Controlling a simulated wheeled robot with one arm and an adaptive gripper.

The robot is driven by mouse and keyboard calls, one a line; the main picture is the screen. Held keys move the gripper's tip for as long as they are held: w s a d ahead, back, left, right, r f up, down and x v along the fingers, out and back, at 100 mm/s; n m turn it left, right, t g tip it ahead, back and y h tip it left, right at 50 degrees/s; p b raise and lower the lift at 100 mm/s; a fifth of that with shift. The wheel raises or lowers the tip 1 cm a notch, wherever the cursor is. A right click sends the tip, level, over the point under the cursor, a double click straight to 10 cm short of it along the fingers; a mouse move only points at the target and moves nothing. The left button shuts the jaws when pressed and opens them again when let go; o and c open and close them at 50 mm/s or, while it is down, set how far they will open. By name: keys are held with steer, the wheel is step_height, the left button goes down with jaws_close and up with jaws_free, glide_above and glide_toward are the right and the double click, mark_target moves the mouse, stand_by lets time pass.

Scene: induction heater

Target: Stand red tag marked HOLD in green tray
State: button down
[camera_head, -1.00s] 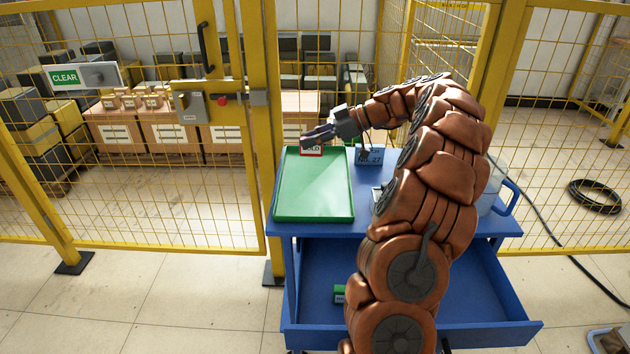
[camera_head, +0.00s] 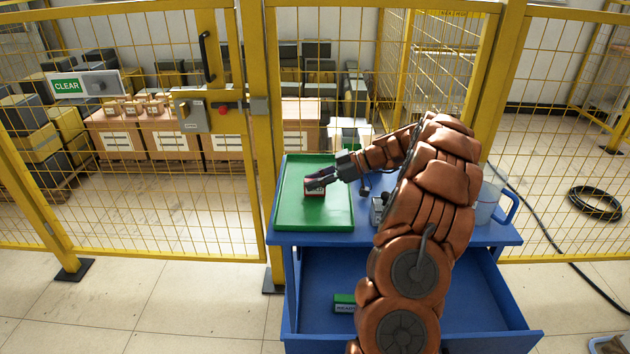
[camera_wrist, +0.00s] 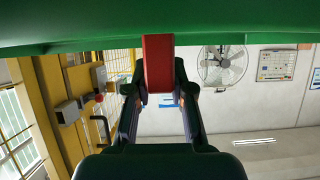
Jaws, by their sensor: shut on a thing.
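The red tag (camera_head: 313,194) is between the fingers of my gripper (camera_head: 319,181), over the middle of the green tray (camera_head: 288,210). The tag looks upright, and its lettering is too small to read now. In the wrist view the red tag (camera_wrist: 158,65) shows edge-on between the two shut fingers (camera_wrist: 160,95). Its far end meets the green tray surface (camera_wrist: 60,30) in that picture; I cannot tell whether it touches or is just above. The rest of the tray floor is empty.
The tray lies on a blue cart (camera_head: 400,238) with an open drawer below. A green block (camera_head: 344,302) lies in the drawer. A clear jug with a blue handle (camera_head: 487,205) stands at the cart's right. A yellow mesh fence (camera_head: 262,130) runs behind the cart.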

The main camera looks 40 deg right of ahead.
steer(key=shift+f, duration=0.2)
steer(key=c, duration=1)
jaws_free()
steer(key=shift+r, duration=0.15)
steer(key=shift+s+r, duration=0.1)
steer(key=b+v, duration=0.1)
steer(key=v, duration=1)
steer(key=shift+s+d+r, duration=0.1)
steer(key=shift+s+d, duration=0.1)
steer(key=shift+d, duration=0.15)
